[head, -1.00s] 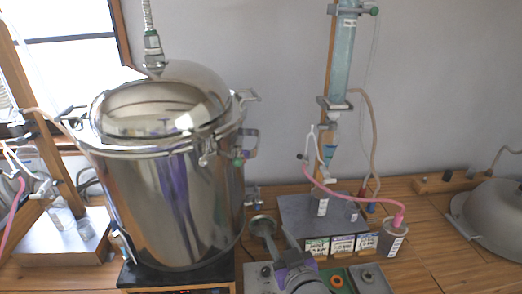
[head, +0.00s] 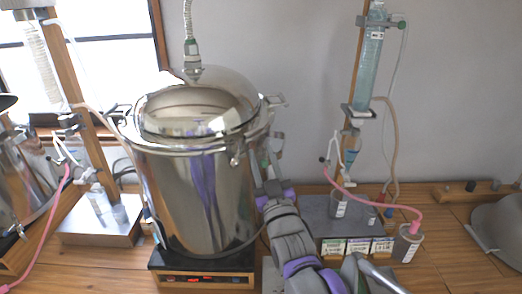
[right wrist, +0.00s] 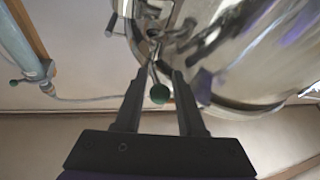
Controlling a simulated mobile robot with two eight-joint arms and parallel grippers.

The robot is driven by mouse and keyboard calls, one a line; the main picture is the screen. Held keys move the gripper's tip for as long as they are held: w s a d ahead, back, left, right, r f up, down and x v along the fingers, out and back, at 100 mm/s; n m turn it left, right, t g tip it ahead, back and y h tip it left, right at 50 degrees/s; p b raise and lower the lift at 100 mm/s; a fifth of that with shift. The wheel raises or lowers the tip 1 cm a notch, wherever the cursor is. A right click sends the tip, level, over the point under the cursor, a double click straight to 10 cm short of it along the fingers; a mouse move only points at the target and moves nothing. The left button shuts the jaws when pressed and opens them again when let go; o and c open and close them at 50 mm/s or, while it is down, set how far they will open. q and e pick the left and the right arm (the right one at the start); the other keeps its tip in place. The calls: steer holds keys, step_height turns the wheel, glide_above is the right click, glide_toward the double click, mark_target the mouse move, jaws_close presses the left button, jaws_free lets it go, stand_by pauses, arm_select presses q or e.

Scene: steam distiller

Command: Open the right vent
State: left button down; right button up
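A large shiny steel pot (head: 190,200) with a domed lid (head: 195,105) stands on a low base. Metal clamps and fittings sit at its right rim. My right gripper (head: 268,168) is raised beside the pot's right side, just below these fittings; its fingers are hard to make out there. In the right wrist view my right gripper (right wrist: 159,76) is open, its two fingers apart. A small green ball knob (right wrist: 160,94) on a thin metal stem appears between the fingers, with no clear contact. The stem leads to a fitting on the pot. My left gripper is not in view.
A grey metal dome (head: 500,232) is at far right. Another stand with a bottle (head: 98,198) is at left.

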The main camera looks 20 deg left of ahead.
steer(key=shift+w+a+r, duration=0.25)
steer(key=shift+w+a, duration=0.1)
steer(key=shift+w, duration=0.25)
jaws_close()
